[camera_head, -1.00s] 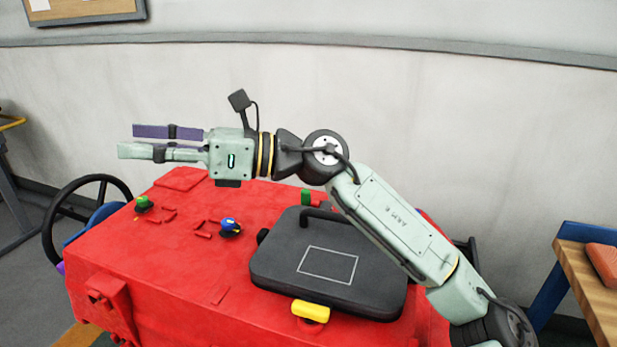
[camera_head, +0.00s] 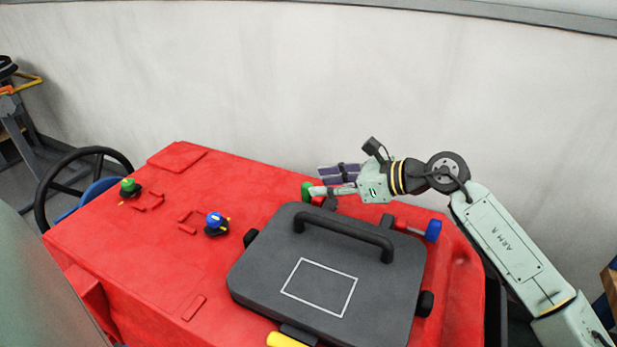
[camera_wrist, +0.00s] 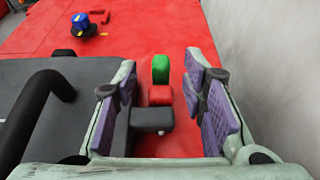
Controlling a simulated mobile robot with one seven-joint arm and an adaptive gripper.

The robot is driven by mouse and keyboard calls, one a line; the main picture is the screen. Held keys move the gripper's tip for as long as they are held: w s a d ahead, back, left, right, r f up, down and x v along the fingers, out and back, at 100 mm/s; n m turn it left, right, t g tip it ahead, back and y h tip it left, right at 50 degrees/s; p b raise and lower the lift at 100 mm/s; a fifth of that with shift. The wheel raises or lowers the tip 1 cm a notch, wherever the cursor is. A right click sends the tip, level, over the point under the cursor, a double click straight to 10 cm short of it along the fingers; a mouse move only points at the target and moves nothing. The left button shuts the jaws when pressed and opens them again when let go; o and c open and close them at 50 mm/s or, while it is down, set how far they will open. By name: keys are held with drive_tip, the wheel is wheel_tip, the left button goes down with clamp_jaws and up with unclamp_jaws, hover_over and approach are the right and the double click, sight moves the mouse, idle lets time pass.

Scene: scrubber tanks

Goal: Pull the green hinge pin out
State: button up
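The green hinge pin (camera_head: 307,191) shows its green head at the back edge of the dark grey lid (camera_head: 260,270). In the wrist view the green head (camera_wrist: 160,68) stands straight ahead, beyond a red hinge block (camera_wrist: 160,95) and a grey hinge block (camera_wrist: 152,119). Its shaft is mostly hidden in the hinge. My gripper (camera_head: 319,183) is open and empty, pointing left just behind the lid. In the wrist view its purple-padded fingers lie left and right of the line of the pin, the green head between or slightly beyond the fingertips. I see no contact.
A blue-headed pin (camera_head: 433,231) sits at the hinge to the right. The lid's black handle (camera_head: 345,236) rises close to my gripper. A yellow latch (camera_head: 287,340) is at the front. Green (camera_head: 128,186) and blue (camera_head: 214,220) knobs stand on the red tank (camera_head: 120,250). A wall runs behind.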

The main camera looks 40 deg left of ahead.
sight(308, 184)
drive_tip(key=p+x, duration=0.1)
drive_tip(key=x, duration=0.4)
drive_tip(key=shift+a, duration=0.1)
drive_tip(key=shift+c, duration=0.5)
clamp_jaws()
idle(0.3)
